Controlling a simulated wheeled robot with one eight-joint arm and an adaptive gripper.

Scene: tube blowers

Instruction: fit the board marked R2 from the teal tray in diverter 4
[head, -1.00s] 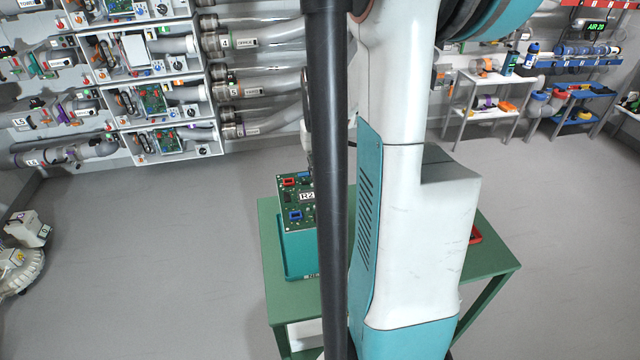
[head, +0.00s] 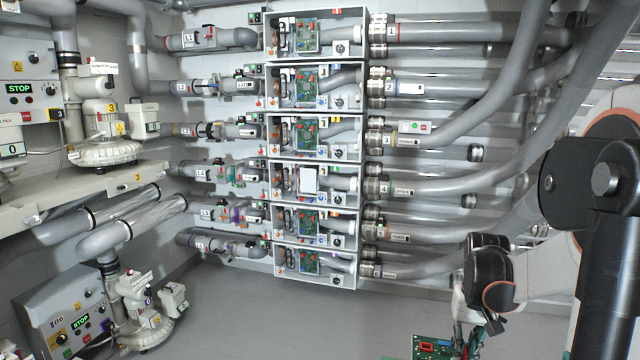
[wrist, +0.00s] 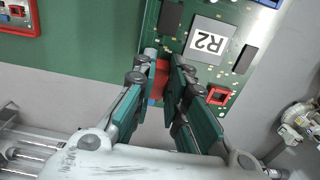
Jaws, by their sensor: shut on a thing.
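The green board marked R2 (wrist: 209,40) fills the upper right of the wrist view, its label upside down. My gripper (wrist: 163,76) is shut at the board's edge, by a red part. In the head view the board (head: 430,346) and my gripper (head: 463,342) show at the bottom edge, partly cut off. Diverter 4 (head: 358,184) is the fourth box down in the wall stack. A pale blank plate (head: 309,181) shows inside it, where neighbouring boxes show green boards. The teal tray is not in view now.
Grey pipes (head: 430,185) run right from the boxes. Blower machines (head: 105,135) stand on a shelf at left, with another (head: 145,318) low at left. Open floor (head: 330,315) lies before the wall. A red tray (wrist: 20,18) on a green table shows in the wrist view.

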